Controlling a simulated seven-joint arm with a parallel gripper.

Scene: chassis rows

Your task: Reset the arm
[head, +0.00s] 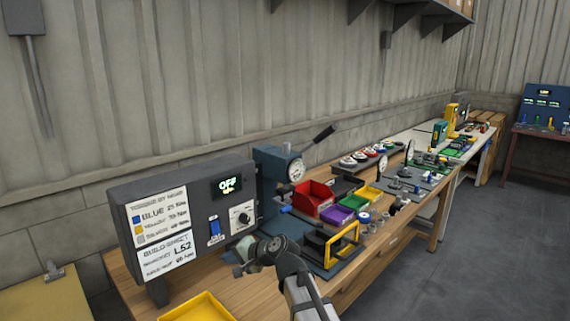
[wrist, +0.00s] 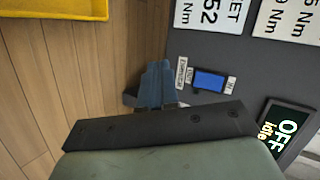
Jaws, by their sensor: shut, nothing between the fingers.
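My arm reaches up from the bottom of the head view, and my gripper (head: 238,268) is just in front of the grey control panel (head: 180,188). In the wrist view my gripper (wrist: 158,75) has its blue-grey fingers together with nothing between them, over the wooden bench top and beside the panel's face. The panel's blue switch (head: 214,229) also shows in the wrist view (wrist: 209,81), to the right of the fingers, apart from them in the picture. The panel's display (head: 228,186) reads OFF and idle.
A yellow tray (head: 200,308) lies on the wooden bench at the front. A dial press (head: 280,178) stands right of the panel. Red (head: 313,198), purple (head: 338,214) and green bins and a yellow-framed fixture (head: 343,240) sit farther right. A wall stands behind; grey floor is open at right.

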